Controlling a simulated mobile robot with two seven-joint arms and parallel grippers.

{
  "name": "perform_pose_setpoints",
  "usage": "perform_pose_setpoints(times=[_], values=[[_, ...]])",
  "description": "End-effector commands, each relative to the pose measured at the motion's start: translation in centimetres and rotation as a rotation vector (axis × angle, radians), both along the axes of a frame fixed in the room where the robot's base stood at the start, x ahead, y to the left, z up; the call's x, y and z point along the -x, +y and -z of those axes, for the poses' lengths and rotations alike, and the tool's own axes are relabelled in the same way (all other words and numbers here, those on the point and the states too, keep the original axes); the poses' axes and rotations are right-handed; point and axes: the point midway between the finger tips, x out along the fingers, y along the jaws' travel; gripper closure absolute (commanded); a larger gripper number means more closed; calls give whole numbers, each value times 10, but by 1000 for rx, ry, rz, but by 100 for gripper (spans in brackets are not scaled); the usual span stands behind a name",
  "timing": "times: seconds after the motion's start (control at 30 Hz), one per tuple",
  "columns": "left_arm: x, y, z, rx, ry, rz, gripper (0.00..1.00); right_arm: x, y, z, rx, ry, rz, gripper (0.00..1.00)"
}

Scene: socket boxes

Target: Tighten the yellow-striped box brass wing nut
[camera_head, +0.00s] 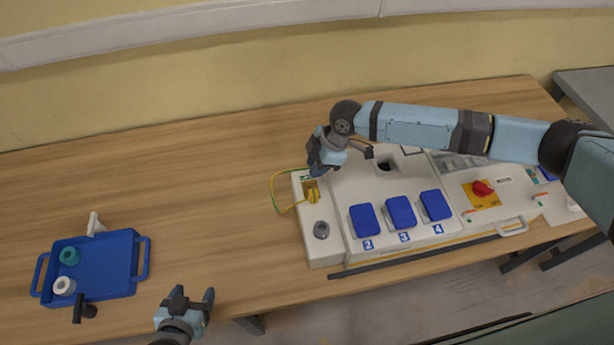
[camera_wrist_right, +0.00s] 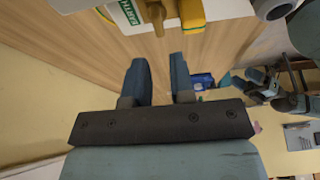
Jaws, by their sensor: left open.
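The white socket box (camera_head: 335,225) stands on the right half of the table. A yellow-green striped cable (camera_head: 274,196) loops at its left end into a yellow plug (camera_head: 313,192). In the right wrist view, a brass-coloured piece (camera_wrist_right: 156,14), seemingly the wing nut, shows at the top edge, beside a yellow part (camera_wrist_right: 187,14). My left gripper (camera_head: 190,300) is open and empty by the table's front edge.
The box carries blue socket lids (camera_head: 401,212) numbered 2, 3 and 4 and a red knob (camera_head: 483,188) further right. A blue tray (camera_head: 122,262) with a teal and a white ring-shaped piece lies at the left. The table between tray and box is clear.

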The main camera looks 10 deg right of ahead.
Motion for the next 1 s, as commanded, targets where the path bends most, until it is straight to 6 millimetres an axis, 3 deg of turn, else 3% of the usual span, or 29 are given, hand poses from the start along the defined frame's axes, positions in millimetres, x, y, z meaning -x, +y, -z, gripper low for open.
perform_pose_setpoints(times=[0.3, 0.73, 0.77, 0.87, 1.0], values=[[4, 2, -8, 1, 9, -8, 34, 0, 21, 49, 0, 0, 1, 78], [-4, -1, -8, 17, 5, -26, 34, 0, 25, 61, 0, -1, 0, 78], [-5, -1, -9, 17, 2, -25, 34, 0, 25, 61, 0, -1, 0, 80], [-6, 0, -9, 15, 0, -24, 34, 0, 25, 60, 0, -1, 0, 100], [-5, 1, -9, 12, 2, -22, 34, 0, 25, 60, 0, -1, 0, 100]])
